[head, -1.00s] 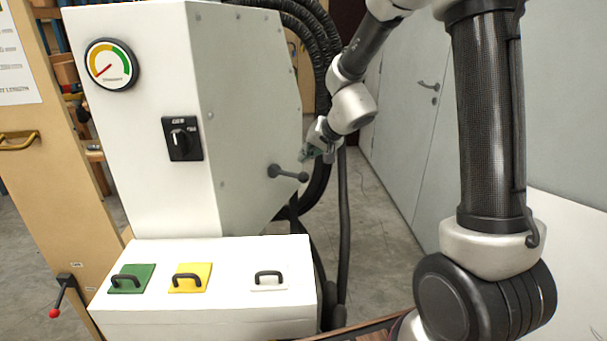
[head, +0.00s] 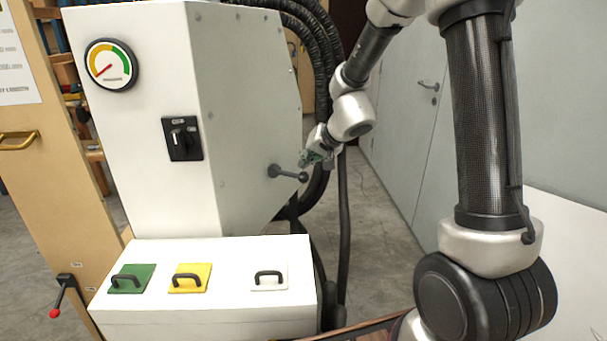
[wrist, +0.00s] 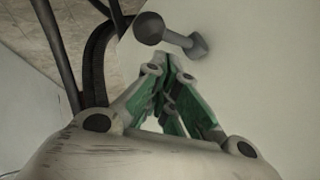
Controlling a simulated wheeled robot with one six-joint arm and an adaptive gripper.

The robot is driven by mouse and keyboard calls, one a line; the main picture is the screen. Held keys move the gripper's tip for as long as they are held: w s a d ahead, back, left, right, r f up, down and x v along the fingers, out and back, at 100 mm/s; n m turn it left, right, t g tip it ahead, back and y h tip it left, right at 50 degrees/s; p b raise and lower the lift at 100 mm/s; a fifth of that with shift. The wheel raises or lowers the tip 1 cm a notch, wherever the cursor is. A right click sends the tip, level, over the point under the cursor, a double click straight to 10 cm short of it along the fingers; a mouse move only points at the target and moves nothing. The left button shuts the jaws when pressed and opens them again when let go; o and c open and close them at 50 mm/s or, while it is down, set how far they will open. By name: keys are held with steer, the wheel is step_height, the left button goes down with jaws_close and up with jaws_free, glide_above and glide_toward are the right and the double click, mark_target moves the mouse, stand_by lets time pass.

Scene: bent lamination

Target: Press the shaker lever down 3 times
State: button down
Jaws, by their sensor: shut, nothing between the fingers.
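A dark lever (head: 289,173) with a ball knob sticks out from the right side of the white machine; I take it as the shaker lever. It points right and slightly down. In the wrist view the lever (wrist: 178,38) shows just beyond the fingertips, with its knob to the left and its round mount to the right. My gripper (head: 305,162) is shut and empty, with its green-sided fingers meeting in the wrist view (wrist: 166,67). It is just above the knob in the head view. I cannot tell whether the fingertips touch the lever.
The white machine (head: 250,110) has a dial (head: 110,65) and a black rotary switch (head: 183,138). Its lower box carries green, yellow and white handled plates. A red-knobbed lever (head: 63,294) is at far left. Black hoses (head: 343,215) hang behind the dark lever.

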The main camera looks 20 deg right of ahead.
steer(key=shift+f, duration=0.15)
stand_by(0.6)
steer(key=shift+f, duration=0.3)
steer(key=shift+f, duration=2)
stand_by(1.7)
steer(key=shift+r, duration=0.1)
stand_by(0.4)
steer(key=shift+r, duration=2.35)
steer(key=shift+r, duration=2.5)
